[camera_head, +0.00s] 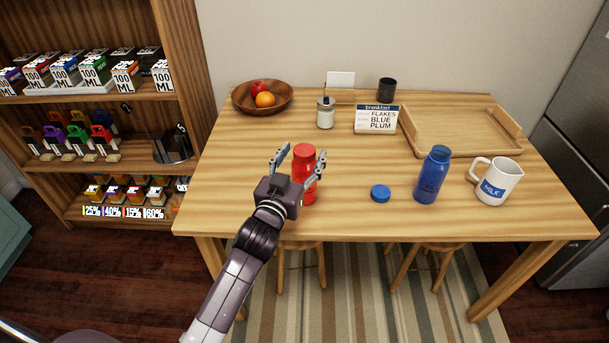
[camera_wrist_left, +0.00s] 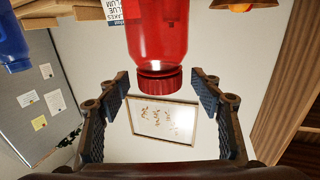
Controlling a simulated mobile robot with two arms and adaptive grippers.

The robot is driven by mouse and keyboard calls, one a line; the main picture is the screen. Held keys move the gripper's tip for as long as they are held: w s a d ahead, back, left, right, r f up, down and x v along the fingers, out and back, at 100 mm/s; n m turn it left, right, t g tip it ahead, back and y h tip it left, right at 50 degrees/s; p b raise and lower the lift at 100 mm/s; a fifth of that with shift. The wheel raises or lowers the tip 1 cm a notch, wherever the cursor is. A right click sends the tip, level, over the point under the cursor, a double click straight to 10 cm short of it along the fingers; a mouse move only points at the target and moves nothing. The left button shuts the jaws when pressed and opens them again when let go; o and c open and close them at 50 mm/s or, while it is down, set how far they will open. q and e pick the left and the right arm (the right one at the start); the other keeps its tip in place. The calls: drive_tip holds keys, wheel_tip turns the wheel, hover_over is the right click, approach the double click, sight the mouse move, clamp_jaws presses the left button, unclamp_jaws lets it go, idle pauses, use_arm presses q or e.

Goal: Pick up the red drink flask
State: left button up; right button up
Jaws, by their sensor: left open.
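The red drink flask (camera_head: 309,177) stands upright on the wooden table, near its front left part. My left gripper (camera_head: 298,155) is open, with one finger to the left of the flask and the other at its right side in the head view. In the left wrist view the flask (camera_wrist_left: 155,30) appears upside down, its red cap (camera_wrist_left: 159,80) between and just beyond the open fingers (camera_wrist_left: 163,92). I cannot tell whether either finger touches it. My right gripper is not in view.
A blue cap (camera_head: 380,193), a blue flask (camera_head: 432,175) and a milk jug (camera_head: 495,182) stand to the right. Behind are a fruit bowl (camera_head: 241,103), a jar (camera_head: 326,113), a breakfast sign (camera_head: 376,120), a dark cup (camera_head: 387,90) and a tray (camera_head: 455,128). Shelves (camera_head: 178,60) stand left.

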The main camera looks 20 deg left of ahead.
use_arm(q)
drive_tip(key=shift+w, duration=0.9)
drive_tip(key=shift+r, duration=0.1)
clamp_jaws()
